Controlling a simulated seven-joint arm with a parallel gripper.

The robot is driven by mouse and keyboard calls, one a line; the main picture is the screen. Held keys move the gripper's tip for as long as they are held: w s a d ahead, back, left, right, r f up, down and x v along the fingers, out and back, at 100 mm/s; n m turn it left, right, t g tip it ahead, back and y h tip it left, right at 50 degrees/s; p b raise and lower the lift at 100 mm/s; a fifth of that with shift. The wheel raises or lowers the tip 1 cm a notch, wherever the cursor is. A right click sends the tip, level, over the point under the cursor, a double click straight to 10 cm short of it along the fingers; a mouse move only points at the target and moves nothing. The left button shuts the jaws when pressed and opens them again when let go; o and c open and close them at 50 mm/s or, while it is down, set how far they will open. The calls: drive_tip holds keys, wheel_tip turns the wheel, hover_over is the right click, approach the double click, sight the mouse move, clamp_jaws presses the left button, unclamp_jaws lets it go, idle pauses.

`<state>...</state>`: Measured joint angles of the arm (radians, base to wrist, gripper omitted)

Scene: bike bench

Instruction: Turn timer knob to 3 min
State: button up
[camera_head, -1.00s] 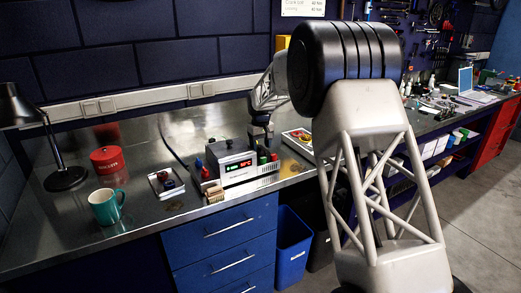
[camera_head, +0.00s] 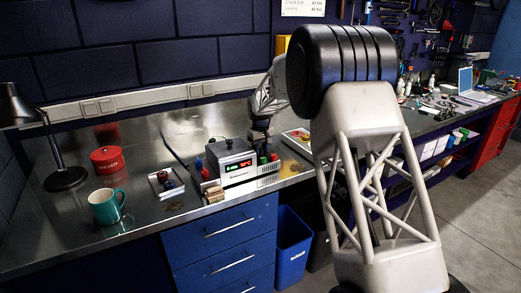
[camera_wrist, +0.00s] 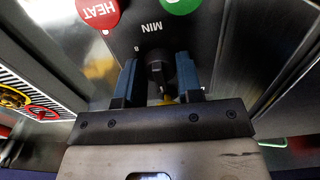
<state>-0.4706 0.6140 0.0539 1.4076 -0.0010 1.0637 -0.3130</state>
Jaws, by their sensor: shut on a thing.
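The timer knob (camera_wrist: 157,72) is a dark round knob on a dark panel, seen in the wrist view below upside-down "MIN" lettering. My gripper (camera_wrist: 157,82) has its two blue fingers on either side of the knob and is shut on it. Which mark the knob points to cannot be read. In the head view my gripper (camera_head: 262,137) is at the right end of the grey bench device (camera_head: 230,148), and the knob is too small to make out there. The device's display (camera_head: 238,165) is lit, with digits too small to read.
A red "HEAT" button (camera_wrist: 99,12) and a green button (camera_wrist: 181,4) are near the knob. Left of the device are a small tray (camera_head: 166,184), a teal mug (camera_head: 106,206), a red tin (camera_head: 107,160) and a lamp (camera_head: 65,178). Another tray (camera_head: 297,140) lies to its right.

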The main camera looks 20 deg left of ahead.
drive_tip(key=shift+m, duration=0.4)
drive_tip(key=m, duration=0.3)
drive_tip(key=shift+f+m, duration=0.1)
drive_tip(key=shift+m, duration=2.2)
drive_tip(key=o, duration=0.9)
drive_tip(key=shift+r, duration=3.95)
